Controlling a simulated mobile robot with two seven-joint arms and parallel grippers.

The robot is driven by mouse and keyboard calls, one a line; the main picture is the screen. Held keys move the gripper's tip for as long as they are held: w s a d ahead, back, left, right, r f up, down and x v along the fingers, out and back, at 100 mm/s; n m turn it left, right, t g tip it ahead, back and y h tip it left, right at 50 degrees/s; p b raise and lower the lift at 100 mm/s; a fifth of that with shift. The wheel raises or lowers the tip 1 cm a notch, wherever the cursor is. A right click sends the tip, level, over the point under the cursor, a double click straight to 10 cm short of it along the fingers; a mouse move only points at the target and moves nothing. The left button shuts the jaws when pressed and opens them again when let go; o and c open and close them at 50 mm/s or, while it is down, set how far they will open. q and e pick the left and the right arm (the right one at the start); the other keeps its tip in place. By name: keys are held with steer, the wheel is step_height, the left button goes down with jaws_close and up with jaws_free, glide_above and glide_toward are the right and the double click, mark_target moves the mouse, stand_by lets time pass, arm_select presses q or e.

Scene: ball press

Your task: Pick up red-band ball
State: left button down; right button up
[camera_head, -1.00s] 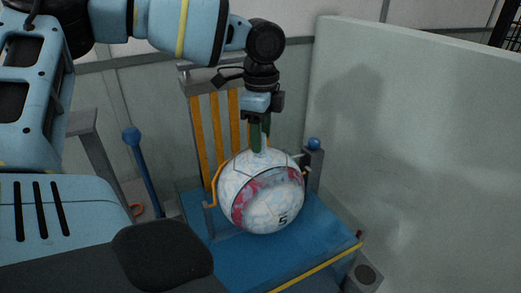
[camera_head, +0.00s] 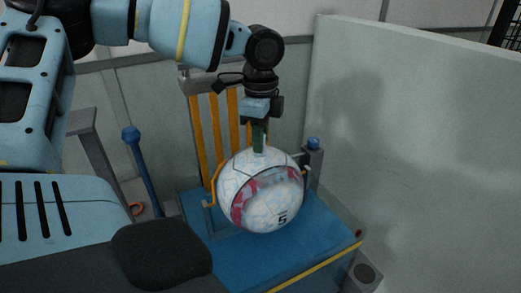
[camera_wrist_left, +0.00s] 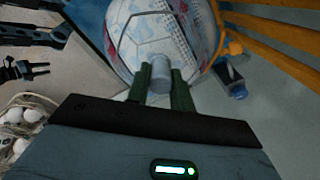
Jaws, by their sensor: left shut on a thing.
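The red-band ball (camera_head: 247,190) is white with pale blue marks, a red band and a black "5". It rests in the orange-railed holder on the blue platform. A short grey stub (camera_wrist_left: 159,70) stands on top of the ball. My left gripper (camera_head: 259,143) is above the ball with its green fingers pointing down. In the left wrist view, the fingers (camera_wrist_left: 159,82) are shut on the stub from both sides. The ball's underside is hidden. My right gripper cannot be made out clearly; a small dark claw shape shows at the left wrist view's left edge.
Tall orange bars (camera_head: 213,130) stand behind the ball. A blue-knobbed lever (camera_head: 140,160) is at left, and a blue-knobbed post (camera_head: 313,160) at right. A pale wall panel (camera_head: 430,130) closes the right side. White balls (camera_wrist_left: 22,122) lie in a basket at lower left.

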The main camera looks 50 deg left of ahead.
arm_select(q)
steer(key=shift+r, duration=0.15)
step_height(320, 180, up, 18)
steer(key=shift+p, duration=0.35)
stand_by(0.4)
